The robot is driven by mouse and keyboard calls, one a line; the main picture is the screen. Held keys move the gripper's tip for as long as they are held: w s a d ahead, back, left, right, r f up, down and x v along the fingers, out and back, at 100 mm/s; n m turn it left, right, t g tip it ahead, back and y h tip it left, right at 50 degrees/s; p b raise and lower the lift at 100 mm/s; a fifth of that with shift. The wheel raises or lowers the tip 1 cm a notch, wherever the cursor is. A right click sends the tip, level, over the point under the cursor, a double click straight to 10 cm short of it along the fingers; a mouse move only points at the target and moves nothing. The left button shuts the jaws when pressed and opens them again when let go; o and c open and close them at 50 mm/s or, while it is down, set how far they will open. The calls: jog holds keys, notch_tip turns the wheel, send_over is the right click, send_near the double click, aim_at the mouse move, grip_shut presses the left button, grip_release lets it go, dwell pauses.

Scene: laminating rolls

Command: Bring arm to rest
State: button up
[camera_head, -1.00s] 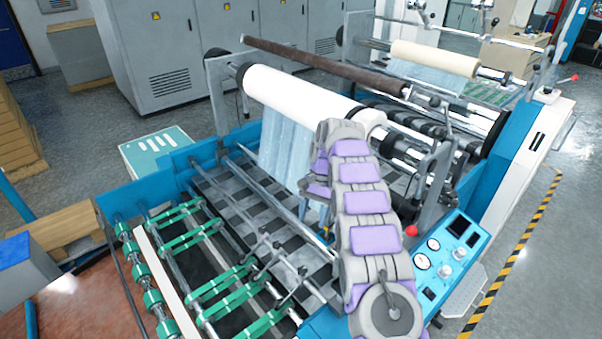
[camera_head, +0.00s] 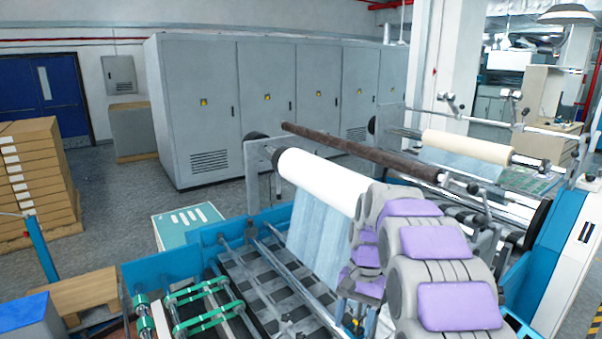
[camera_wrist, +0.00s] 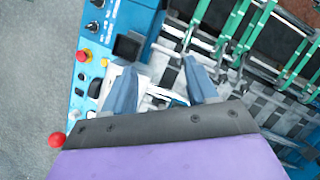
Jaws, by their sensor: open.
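My gripper (camera_wrist: 161,84) shows in the wrist view with its two blue-grey fingers spread apart and nothing between them. It hangs over the laminating machine, between the control panel and the green-belted rollers. In the head view my purple and grey arm rises at the lower right and hides part of the white film roll (camera_head: 316,180). The gripper's fingertips are hidden or out of frame in the head view.
A blue control panel (camera_wrist: 96,68) with a red button (camera_wrist: 85,56) lies left of the fingers. A dark roller bar (camera_head: 360,152) spans above the white roll. Grey cabinets (camera_head: 195,110) stand behind, and stacked boxes (camera_head: 38,178) stand at the left. Open floor lies between.

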jog(key=s+d+f+n+b, duration=0.1)
jog(key=s+f+n+b, duration=0.1)
jog(key=s, duration=1.5)
jog(key=s+d+f+n+t+h+b, duration=0.1)
jog(key=s+f+n+b, duration=0.1)
jog(key=s, duration=1.6)
notch_tip(320, 180, down, 3)
jog(key=shift+s+r+n+h+b, duration=0.2)
jog(key=shift+n+h+b, duration=0.1)
jog(key=shift+b, duration=0.55)
jog(key=shift+d, duration=0.1)
jog(key=shift+c, duration=0.2)
